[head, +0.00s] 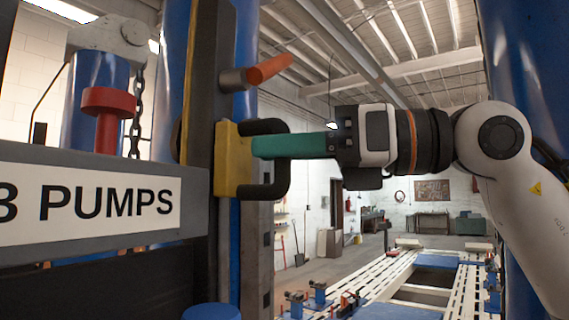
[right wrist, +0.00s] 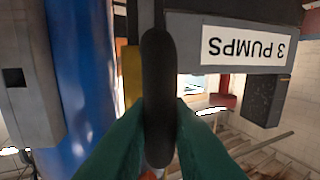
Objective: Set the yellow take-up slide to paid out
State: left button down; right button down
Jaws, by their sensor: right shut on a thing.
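The yellow take-up slide (head: 232,160) sits on a dark upright rail (head: 207,75) at the left of the head view. A black handle (head: 276,178) stands out from its right side. My right gripper (head: 270,146) comes in from the right, and its green fingers are at the handle. In the right wrist view the green fingers (right wrist: 160,125) are shut on the black handle (right wrist: 158,90), one on each side. A strip of the yellow slide (right wrist: 132,75) shows behind it. My left gripper is not in view.
A dark panel with a "3 PUMPS" label (head: 85,203) stands left of the slide. An orange-tipped lever (head: 268,69) sticks out above the handle. A red knob (head: 108,102) and a chain (head: 136,110) are behind the panel. A slatted frame bench (head: 385,280) lies lower right.

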jog(key=shift+d+r, duration=0.2)
jog(key=shift+r, duration=0.3)
jog(key=c, duration=1.6)
grip_release()
jog(key=shift+o, duration=0.8)
jog(key=shift+a+f, duration=0.1)
jog(key=shift+a, duration=0.05)
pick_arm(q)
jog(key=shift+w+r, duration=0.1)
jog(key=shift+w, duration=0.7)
pick_arm(e)
jog(key=shift+f, duration=0.1)
